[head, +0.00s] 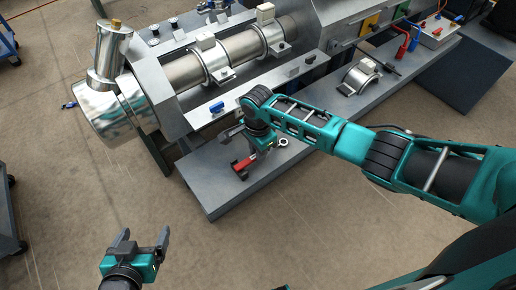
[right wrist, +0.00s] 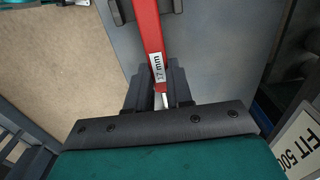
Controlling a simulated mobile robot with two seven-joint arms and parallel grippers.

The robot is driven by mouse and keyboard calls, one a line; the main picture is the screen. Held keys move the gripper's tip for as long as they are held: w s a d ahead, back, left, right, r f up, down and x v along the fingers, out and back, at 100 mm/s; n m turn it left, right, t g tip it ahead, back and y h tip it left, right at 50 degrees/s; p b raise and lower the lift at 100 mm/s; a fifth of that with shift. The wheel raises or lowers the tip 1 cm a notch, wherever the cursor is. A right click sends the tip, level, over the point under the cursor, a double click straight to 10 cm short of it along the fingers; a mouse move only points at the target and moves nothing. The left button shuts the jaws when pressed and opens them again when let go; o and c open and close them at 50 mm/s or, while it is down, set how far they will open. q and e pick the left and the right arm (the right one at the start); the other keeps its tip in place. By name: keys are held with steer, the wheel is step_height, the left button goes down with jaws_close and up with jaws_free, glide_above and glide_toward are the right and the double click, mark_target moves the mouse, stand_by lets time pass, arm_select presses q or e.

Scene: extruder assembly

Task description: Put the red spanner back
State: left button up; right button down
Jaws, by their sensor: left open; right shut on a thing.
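The red spanner (head: 243,163) is low over the front end of the grey bench step (head: 215,190) in the head view. In the right wrist view the red spanner (right wrist: 149,35) runs up from between the fingers and carries a "17 mm" label. My right gripper (right wrist: 154,88) is shut on it; in the head view the right gripper (head: 240,148) partly covers it. Dark blocks beside the spanner's far part show at the top of the wrist view; whether it touches them I cannot tell. My left gripper (head: 147,238) is open and empty over the floor.
The extruder barrel (head: 190,70) with its clamps stands behind the step. A blue-handled item (head: 217,107) lies on the ledge above. A loose metal clamp (head: 360,76) and a box with red and blue leads (head: 438,30) are further right.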

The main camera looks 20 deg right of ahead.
steer(key=shift+f, duration=0.15)
steer(key=c, duration=0.9)
jaws_free()
steer(key=shift+c, duration=0.2)
step_height(320, 180, up, 13)
steer(key=p, duration=0.3)
